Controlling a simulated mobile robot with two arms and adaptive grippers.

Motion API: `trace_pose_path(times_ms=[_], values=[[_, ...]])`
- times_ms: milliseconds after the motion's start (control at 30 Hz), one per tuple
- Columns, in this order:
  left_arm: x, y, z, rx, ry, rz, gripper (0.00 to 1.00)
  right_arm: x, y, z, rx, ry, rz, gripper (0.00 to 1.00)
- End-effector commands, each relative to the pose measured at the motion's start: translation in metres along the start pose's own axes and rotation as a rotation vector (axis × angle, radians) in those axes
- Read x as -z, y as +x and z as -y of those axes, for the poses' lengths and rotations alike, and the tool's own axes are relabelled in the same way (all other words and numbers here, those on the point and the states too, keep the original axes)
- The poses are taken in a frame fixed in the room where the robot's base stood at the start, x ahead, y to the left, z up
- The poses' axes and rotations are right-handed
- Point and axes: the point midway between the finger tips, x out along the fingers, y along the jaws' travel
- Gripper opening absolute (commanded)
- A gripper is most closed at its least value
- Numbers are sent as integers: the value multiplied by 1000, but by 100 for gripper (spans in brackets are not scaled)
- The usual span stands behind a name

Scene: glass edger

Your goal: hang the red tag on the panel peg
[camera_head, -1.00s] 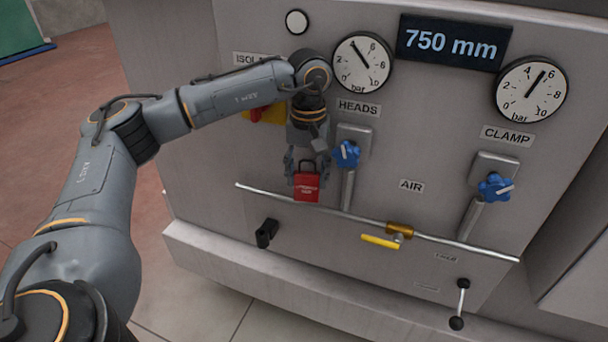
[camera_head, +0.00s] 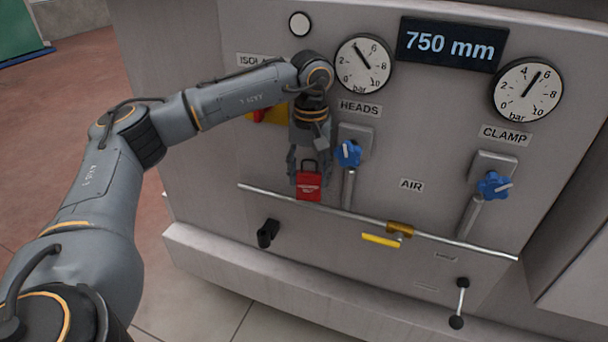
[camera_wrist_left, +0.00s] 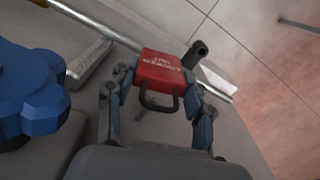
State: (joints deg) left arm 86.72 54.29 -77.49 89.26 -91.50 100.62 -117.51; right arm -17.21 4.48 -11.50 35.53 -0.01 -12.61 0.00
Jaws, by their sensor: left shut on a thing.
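The red tag (camera_head: 309,186) has pale lettering and a dark loop at its top. My left gripper (camera_head: 309,178) points down in front of the panel and is shut on the tag, a finger at each side. In the left wrist view the tag (camera_wrist_left: 160,68) sits between the fingertips, with its loop toward the palm. A black peg-like part (camera_head: 267,233) sticks out of the panel, below and left of the tag. It also shows in the left wrist view (camera_wrist_left: 196,53), just beyond the tag and apart from it. My right gripper is not in view.
A metal pipe (camera_head: 340,211) runs across the panel just below the tag, with a yellow lever (camera_head: 381,240) on it. A blue valve knob (camera_head: 348,153) stands close right of the gripper; another (camera_head: 493,185) is farther right. A ledge (camera_head: 290,278) juts out below.

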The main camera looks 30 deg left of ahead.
Motion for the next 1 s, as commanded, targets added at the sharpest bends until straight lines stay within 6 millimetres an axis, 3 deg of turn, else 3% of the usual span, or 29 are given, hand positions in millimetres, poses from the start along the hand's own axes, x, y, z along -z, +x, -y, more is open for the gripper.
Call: trace_pose_path(times_ms=[33,67,200,633,767,1000], values=[[10,-7,-1,-20,-19,-32,21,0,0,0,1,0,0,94],[10,-7,-1,-20,-19,-32,54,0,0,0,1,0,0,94],[10,-7,-1,-20,-19,-32,78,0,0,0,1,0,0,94],[9,-16,-1,-21,-18,-33,78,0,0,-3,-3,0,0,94],[4,-36,1,-22,-18,-34,78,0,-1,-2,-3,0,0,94],[-10,-91,4,-22,-12,-36,78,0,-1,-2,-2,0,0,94]])
